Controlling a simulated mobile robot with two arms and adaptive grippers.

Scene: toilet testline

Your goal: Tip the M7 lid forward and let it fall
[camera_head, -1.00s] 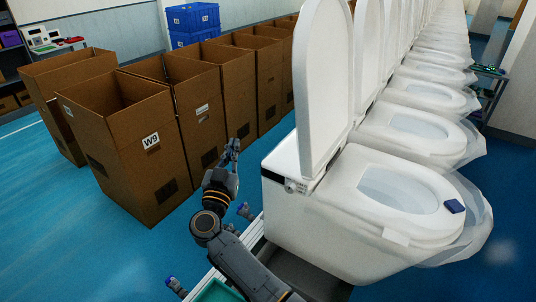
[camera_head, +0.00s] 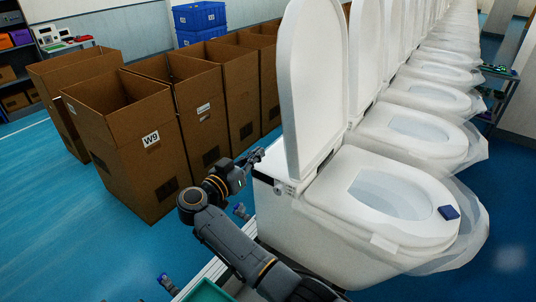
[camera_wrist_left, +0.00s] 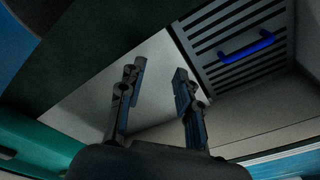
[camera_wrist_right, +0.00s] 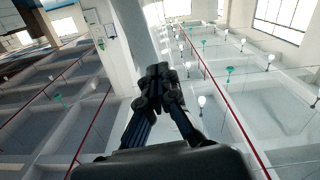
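The nearest white toilet (camera_head: 395,190) stands at the right with its tall white lid (camera_head: 313,80) upright. No M7 label is readable, so I cannot confirm its name. My right gripper (camera_head: 257,155) is beside the toilet's rear edge, left of and behind the lid's lower part, pointing toward it. Contact with the lid cannot be told. In the right wrist view its fingers (camera_wrist_right: 159,72) are together with nothing seen between them. My left gripper (camera_wrist_left: 157,78) has its fingers apart and empty in the left wrist view; it is not seen in the head view.
A row of toilets with raised lids runs back from the nearest one. A small dark blue block (camera_head: 449,212) sits on its front rim. Open cardboard boxes, the nearest marked W9 (camera_head: 135,145), stand at the left across a strip of blue floor.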

